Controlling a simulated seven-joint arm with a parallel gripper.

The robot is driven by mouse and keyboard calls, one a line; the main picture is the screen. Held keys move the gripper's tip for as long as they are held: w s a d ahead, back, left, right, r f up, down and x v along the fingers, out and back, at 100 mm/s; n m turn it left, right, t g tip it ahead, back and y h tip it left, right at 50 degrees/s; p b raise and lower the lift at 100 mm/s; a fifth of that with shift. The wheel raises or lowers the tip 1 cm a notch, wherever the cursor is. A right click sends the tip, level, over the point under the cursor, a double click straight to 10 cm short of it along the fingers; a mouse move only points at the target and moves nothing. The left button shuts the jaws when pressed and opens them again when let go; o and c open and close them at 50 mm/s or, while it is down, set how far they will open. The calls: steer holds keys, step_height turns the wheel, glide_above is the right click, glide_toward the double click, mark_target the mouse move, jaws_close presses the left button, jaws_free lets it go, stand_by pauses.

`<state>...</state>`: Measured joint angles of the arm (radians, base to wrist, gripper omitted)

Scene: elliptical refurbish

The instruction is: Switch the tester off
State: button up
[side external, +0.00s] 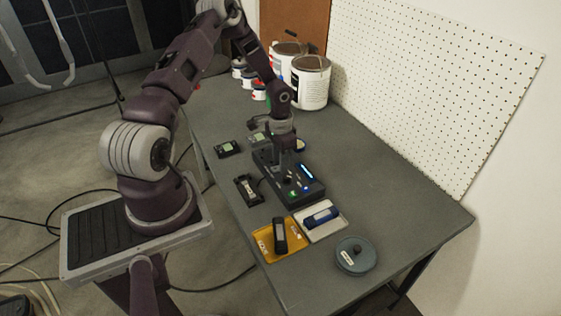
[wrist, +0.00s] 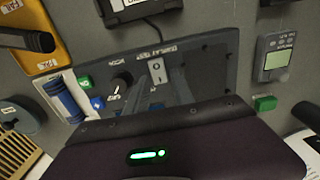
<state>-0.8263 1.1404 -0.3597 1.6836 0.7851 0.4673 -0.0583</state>
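A black knob (wrist: 121,80), a green button (wrist: 85,82) and a blue button (wrist: 98,103) are left of the switch. My gripper (side external: 287,163) points down over the tester; its grey fingers (wrist: 160,88) are close to the switch. Contact and finger opening are unclear.
An orange tray (side external: 265,252) holds a black device; a white tray (side external: 335,229) holds a blue one. A round grey tin (side external: 355,256) stands at the near right. A black cradle (side external: 248,189) and a meter (side external: 228,148) lie left. Paint cans (side external: 311,82) stand behind. The table's right side is clear.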

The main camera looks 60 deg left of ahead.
mark_target(272, 169)
jaws_close()
steer(key=shift+s+r+t, duration=0.1)
steer(key=shift+s+t, duration=0.15)
steer(key=shift+t, duration=0.6)
steer(key=shift+s+t, duration=0.25)
steer(key=shift+t, duration=0.6)
jaws_free()
steer(key=shift+r, duration=0.1)
steer(key=v, duration=0.7)
